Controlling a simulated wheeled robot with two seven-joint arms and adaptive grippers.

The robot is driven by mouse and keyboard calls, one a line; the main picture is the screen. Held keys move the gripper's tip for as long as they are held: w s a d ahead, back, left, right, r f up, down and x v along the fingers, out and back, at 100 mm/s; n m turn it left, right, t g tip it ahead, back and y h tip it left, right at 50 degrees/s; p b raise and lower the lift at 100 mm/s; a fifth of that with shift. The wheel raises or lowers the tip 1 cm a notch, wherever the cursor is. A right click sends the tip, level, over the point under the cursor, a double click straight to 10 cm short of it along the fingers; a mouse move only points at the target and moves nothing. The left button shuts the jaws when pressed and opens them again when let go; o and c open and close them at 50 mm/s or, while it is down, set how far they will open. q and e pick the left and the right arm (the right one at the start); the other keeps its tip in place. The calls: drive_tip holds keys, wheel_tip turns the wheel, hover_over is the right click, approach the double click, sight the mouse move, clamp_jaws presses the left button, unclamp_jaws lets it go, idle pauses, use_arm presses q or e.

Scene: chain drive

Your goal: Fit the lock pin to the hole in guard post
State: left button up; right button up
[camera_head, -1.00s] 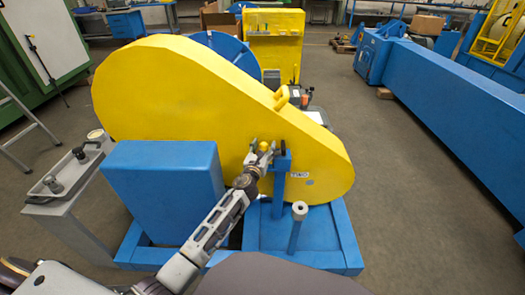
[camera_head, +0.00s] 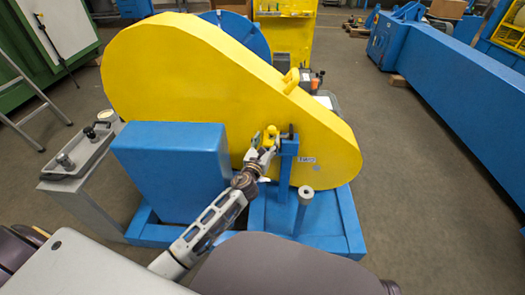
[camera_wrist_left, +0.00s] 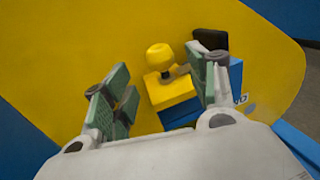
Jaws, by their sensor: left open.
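A yellow round knob, apparently the lock pin's head (camera_head: 271,131), sits at the yellow guard's front face beside the blue guard post (camera_head: 286,172). In the left wrist view the knob (camera_wrist_left: 160,57) stands above a yellow block (camera_wrist_left: 171,91), with a short grey piece running from it toward the post. A black piece (camera_wrist_left: 210,40) is at the post's top. My left gripper (camera_head: 264,155) is open, just below and left of the knob; its green-padded fingers (camera_wrist_left: 162,92) stand apart on either side of the block, gripping nothing visible. The post's hole is hidden. My right gripper is out of view.
The big yellow guard (camera_head: 190,75) fills the space behind. A blue box (camera_head: 172,165) stands left of my arm. A short blue post with a grey top (camera_head: 305,193) rises from the blue base at front right. A grey tray (camera_head: 78,155) is at left.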

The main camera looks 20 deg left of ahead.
use_arm(q)
drive_tip(key=shift+s+d, duration=0.1)
drive_tip(key=shift+s, duration=2.35)
drive_tip(key=shift+n, duration=0.3)
